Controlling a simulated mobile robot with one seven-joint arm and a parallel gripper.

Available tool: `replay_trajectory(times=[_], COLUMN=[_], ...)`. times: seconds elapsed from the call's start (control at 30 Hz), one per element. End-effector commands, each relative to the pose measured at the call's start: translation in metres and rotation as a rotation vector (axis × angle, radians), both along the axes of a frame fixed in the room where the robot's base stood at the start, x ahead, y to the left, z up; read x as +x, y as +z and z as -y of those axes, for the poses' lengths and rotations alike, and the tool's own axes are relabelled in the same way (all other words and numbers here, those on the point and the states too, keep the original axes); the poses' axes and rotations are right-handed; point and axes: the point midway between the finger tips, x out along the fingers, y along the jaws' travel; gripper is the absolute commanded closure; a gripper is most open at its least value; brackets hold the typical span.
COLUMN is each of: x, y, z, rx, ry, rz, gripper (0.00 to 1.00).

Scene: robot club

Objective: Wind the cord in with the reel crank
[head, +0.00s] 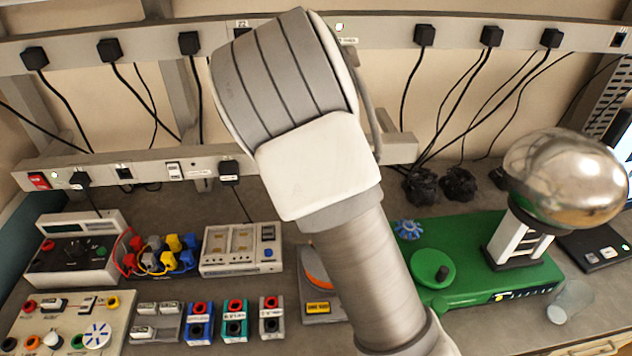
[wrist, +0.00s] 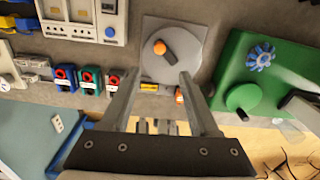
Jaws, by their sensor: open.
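A grey flat unit (wrist: 203,30) with a round grey disc (wrist: 178,66) lies on the bench in the wrist view. An orange knob (wrist: 160,47) with a dark part stands on the disc, and I take it for the reel crank. A yellow label (wrist: 149,87) and a small orange piece (wrist: 179,97) are at its near edge. I cannot make out a loose cord. My gripper (wrist: 161,72) is open and empty, its fingertips apart over the disc, with the knob beyond them. In the head view my arm hides the gripper and most of the unit; an orange arc (head: 318,270) shows.
The green base (head: 470,250) with a metal sphere (head: 566,178) and a round green crank (head: 433,270) stands close on the right. Coloured socket blocks (head: 235,320) and a white meter box (head: 240,262) are on the left. A clear cup (head: 570,301) lies at the right.

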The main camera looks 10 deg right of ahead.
Motion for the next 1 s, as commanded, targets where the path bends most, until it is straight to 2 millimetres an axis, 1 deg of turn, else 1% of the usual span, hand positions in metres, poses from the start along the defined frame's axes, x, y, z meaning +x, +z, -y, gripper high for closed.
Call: replay_trajectory(times=[0.03,0.1,0.23,0.37,0.8,0.87,0.97,1.0], x=[0.0,0.0,0.0,0.0,-0.001,-0.004,-0.013,-0.018], y=[0.009,0.018,0.029,0.032,0.033,0.035,0.042,0.046], z=[-0.001,-0.001,-0.001,0.0,0.001,0.003,0.008,0.012], rx=[0.001,0.001,0.001,0.0,0.004,0.013,0.044,0.06], ry=[0.001,0.001,0.001,0.0,0.01,0.039,0.144,0.208], rz=[0.003,0.001,0.001,-0.001,0.0,0.001,0.011,0.018], gripper=[0.38,0.38,0.38,0.38,0.38,0.38,0.38,0.38])
